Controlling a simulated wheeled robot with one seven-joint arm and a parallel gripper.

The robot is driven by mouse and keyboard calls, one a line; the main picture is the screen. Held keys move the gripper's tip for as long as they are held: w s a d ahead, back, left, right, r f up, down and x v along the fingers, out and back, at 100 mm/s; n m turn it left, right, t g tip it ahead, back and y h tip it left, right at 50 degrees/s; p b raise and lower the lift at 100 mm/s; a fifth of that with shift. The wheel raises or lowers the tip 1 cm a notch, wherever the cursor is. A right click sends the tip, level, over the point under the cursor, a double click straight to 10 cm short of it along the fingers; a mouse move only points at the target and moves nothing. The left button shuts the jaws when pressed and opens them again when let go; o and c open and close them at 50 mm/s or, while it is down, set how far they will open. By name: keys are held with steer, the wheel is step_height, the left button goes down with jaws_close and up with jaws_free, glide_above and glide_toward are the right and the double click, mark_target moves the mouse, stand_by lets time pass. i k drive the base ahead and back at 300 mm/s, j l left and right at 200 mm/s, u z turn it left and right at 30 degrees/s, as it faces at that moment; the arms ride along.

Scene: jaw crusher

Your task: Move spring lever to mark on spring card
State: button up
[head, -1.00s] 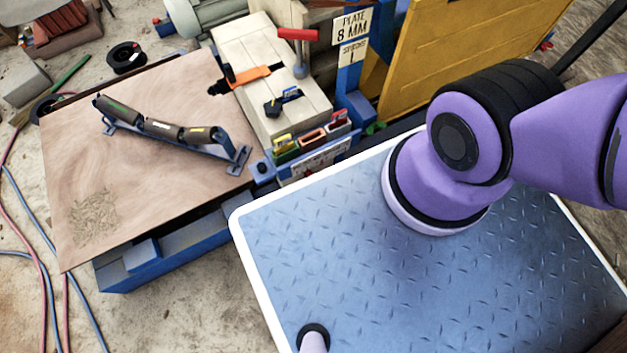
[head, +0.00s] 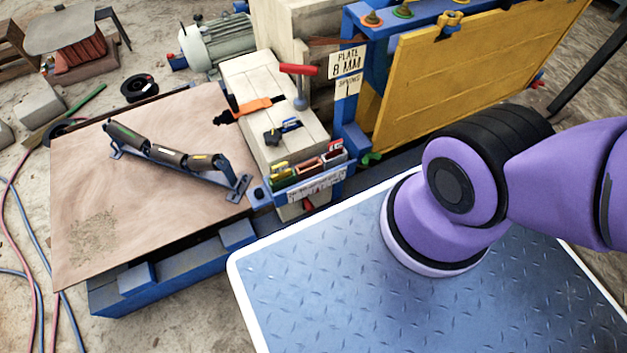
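A white card (head: 347,65) is fixed to the blue frame at upper centre. Its upper part reads "PLATE 8 MM". Its lower part (head: 348,84) seems to read "SPRING" with a single stroke below. A lever with a red handle (head: 299,70) and a grey post stands just left of the card, over the pale block. I cannot tell for sure whether it is the spring lever. My gripper is out of view; only purple links of my arm show at right.
A yellow panel (head: 470,75) leans behind my arm. A pale block (head: 262,90) carries an orange clamp (head: 249,109). A small tool rack (head: 305,175) hangs at its front. A brown sheet (head: 85,185) bears a roller bracket (head: 180,158). Cables lie on the floor at left.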

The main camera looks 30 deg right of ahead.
mark_target(308, 205)
steer(key=k+j+u, duration=0.1)
steer(key=k+j, duration=0.15)
steer(key=k+j+u, duration=0.1)
steer(key=j, duration=0.35)
steer(key=k+j, duration=0.3)
steer(key=k+j+u, duration=0.15)
steer(key=j, duration=0.25)
steer(key=k+j+u, duration=0.1)
steer(key=k+j, duration=0.15)
steer(key=j, duration=0.15)
